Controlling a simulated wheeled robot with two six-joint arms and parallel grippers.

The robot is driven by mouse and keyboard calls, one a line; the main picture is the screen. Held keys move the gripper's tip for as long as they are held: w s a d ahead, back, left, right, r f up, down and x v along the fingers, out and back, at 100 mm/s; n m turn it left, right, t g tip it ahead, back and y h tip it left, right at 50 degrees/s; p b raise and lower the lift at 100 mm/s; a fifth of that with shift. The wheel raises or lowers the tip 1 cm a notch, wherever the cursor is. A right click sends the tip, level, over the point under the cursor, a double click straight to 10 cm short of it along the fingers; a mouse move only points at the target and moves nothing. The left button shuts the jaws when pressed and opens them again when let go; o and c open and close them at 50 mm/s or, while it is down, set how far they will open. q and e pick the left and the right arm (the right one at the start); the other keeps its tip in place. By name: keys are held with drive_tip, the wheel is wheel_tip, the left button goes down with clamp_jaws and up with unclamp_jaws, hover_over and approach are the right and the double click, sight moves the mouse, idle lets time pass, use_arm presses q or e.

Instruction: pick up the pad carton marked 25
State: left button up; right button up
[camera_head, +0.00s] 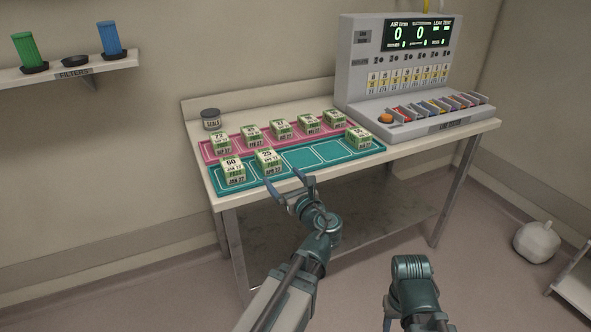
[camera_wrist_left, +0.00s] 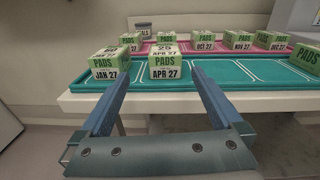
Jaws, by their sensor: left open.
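The pad carton marked 25 (camera_head: 268,161) is a small green and white box reading APR 27. It stands upright on the teal tray (camera_head: 318,154), in its front row, right of the carton marked 60 (camera_head: 232,171). My left gripper (camera_head: 284,180) is open and empty, in front of the tray's front edge. In the left wrist view, the carton marked 25 (camera_wrist_left: 165,67) shows between and beyond the two blue fingers (camera_wrist_left: 152,85), with a gap to them. My right arm shows at the lower right, but its gripper cannot be made out.
A pink tray (camera_head: 208,151) behind holds several similar cartons. Another carton (camera_head: 359,138) stands at the teal tray's right end. A grey test machine (camera_head: 361,95) stands at the back right, and a dark jar (camera_head: 211,119) at the back left. The teal tray's middle slots are empty.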

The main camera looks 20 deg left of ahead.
use_arm(q)
drive_tip(key=m, duration=0.1)
approach(268, 155)
drive_tip(key=x, duration=0.5)
drive_tip(key=shift+a, duration=0.1)
drive_tip(key=shift+w, duration=0.15)
drive_tip(key=x, duration=0.5)
drive_tip(key=shift+f, duration=0.1)
drive_tip(key=c, duration=1.5)
